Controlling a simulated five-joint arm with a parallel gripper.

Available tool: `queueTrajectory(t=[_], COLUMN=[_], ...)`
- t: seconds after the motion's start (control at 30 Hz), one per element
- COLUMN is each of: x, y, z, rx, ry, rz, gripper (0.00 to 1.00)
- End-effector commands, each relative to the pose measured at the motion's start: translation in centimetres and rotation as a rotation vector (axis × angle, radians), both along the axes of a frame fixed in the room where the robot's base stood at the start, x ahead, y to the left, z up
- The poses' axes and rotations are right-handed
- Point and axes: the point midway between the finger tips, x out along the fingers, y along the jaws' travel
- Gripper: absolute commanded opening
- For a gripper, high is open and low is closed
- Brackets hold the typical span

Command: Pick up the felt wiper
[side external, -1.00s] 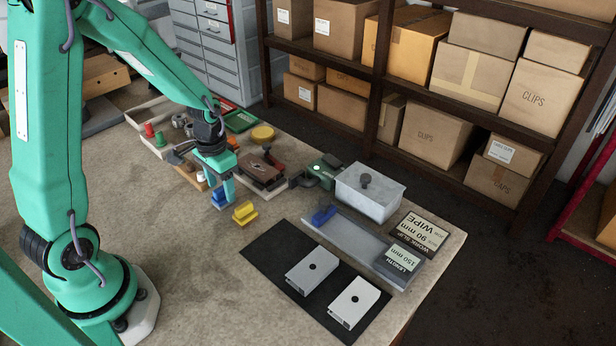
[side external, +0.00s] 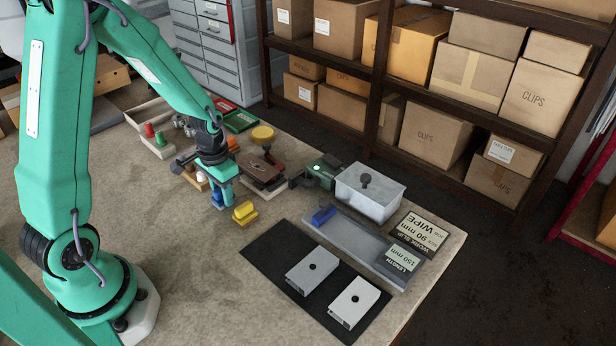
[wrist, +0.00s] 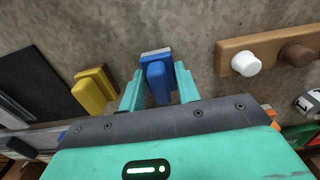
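The felt wiper appears to be the blue block with a raised grip and a pale edge (wrist: 157,80) in the wrist view. In the side view it shows only partly (side external: 217,199), low beside my fingers. My gripper (wrist: 159,72) is open, with one teal finger on each side of the blue block and narrow gaps between. In the side view my gripper (side external: 222,188) points down at the block, which stands on the bench. Whether the fingers touch it cannot be told.
A yellow block of similar shape (side external: 244,213) stands close by; it also shows in the wrist view (wrist: 93,90). A wooden rack with knobs (wrist: 275,48) lies on the other side. A black mat (side external: 265,252) with two grey profiles and a lidded metal box (side external: 369,195) are further right.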

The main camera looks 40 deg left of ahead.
Motion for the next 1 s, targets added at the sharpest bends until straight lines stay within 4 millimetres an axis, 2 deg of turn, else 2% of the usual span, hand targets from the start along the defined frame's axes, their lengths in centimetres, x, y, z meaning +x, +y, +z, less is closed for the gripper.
queueTrajectory(t=[0.03,0.1,0.57,0.77,0.93,1.0], x=[0.0,0.0,0.0,0.1,0.1,-0.2], y=[0.0,0.0,0.0,0.0,0.0,-0.9], z=[0.0,0.0,0.6,2.1,4.1,4.7], rx=[0.0,0.0,0.0,0.001,0.001,0.001], ry=[0.0,0.0,-0.001,-0.003,-0.004,-0.003], rz=[0.0,0.0,0.0,0.0,0.0,-0.005], gripper=[0.19,0.09,0.09,0.09,0.09,0.09])
